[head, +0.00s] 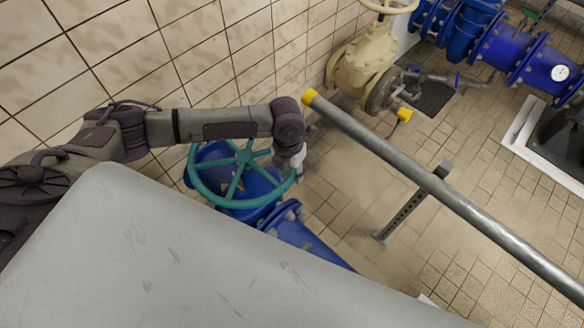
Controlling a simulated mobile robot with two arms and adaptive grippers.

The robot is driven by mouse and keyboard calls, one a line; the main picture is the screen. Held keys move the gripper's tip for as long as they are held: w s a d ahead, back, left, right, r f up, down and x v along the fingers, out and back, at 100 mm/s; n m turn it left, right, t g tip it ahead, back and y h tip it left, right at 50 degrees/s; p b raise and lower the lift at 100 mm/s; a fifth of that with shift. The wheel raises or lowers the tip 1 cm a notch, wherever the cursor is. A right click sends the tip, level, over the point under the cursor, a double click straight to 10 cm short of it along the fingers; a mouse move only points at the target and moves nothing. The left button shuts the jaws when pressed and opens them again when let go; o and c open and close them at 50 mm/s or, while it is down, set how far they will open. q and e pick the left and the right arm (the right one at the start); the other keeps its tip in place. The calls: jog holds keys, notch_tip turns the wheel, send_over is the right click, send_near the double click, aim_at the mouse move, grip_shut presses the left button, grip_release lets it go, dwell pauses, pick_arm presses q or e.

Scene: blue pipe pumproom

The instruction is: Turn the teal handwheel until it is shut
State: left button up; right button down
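The teal handwheel (243,157) sits on a blue valve (222,158) beside the tiled wall, left of the middle of the head view. Its hub, spokes and most of its rim show; my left arm passes in front of the far part of the rim. My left gripper (299,160) is at the right side of the rim, pointing down. It is small and partly hidden by its own wrist, so I cannot tell whether it is open or shut, or whether it touches the rim. My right gripper is not in view.
A grey rail (430,182) with a yellow end runs from right of the wheel to the lower right, on a post (405,213). A cream valve (365,62) stands behind it. Blue pipes (500,47) fill the upper right. Tiled floor (350,190) lies between.

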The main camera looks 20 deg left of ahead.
pick_arm(q)
jog(key=shift+o, duration=0.3)
jog(key=shift+r, duration=0.1)
jog(key=shift+w, duration=0.1)
notch_tip(320, 180, up, 12)
jog(key=shift+a, duration=0.4)
